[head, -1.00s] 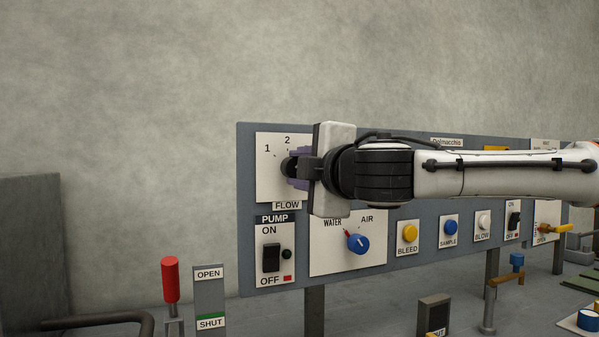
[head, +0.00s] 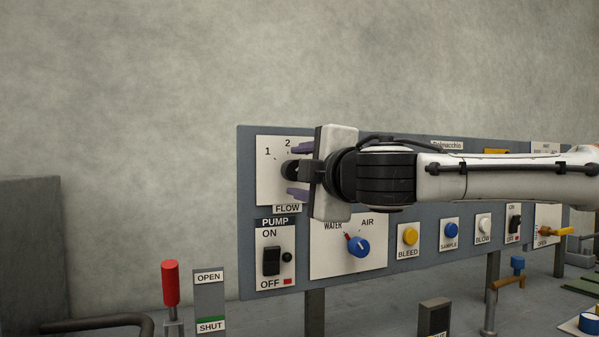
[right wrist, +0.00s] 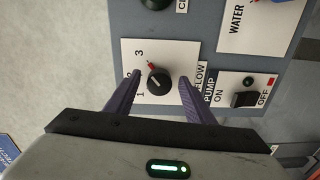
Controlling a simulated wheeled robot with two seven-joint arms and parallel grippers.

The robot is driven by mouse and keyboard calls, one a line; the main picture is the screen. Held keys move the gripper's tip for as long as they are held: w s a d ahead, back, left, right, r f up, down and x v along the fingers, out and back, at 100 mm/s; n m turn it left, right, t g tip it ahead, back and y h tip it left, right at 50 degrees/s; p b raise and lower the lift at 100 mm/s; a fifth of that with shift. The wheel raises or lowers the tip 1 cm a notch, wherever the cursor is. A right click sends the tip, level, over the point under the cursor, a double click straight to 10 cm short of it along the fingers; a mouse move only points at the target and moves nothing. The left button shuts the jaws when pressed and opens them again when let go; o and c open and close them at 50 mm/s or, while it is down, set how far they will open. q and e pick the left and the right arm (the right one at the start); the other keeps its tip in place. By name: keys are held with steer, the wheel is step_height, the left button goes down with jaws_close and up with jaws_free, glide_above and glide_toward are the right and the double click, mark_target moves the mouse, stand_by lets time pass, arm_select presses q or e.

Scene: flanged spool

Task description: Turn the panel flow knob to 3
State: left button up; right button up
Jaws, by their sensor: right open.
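The flow knob is black and round with a red pointer. In the right wrist view the flow knob (right wrist: 159,82) sits on a white plate marked 1, 2 and 3, and its red pointer is turned toward the 3. In the head view the flow knob (head: 290,170) is partly hidden by my right gripper. My right gripper (head: 300,171) is open at the plate, its purple fingers above and below the knob. In the right wrist view the fingers of my right gripper (right wrist: 160,77) stand on either side of the knob with gaps. My left gripper is not in view.
Below the flow plate are the black pump switch (head: 271,261) and the blue water/air knob (head: 358,246). Yellow (head: 410,236), blue (head: 451,230) and white (head: 484,224) buttons sit to the right. A red-handled lever (head: 170,283) stands in front.

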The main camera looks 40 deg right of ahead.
steer(key=v, duration=1)
stand_by(0.3)
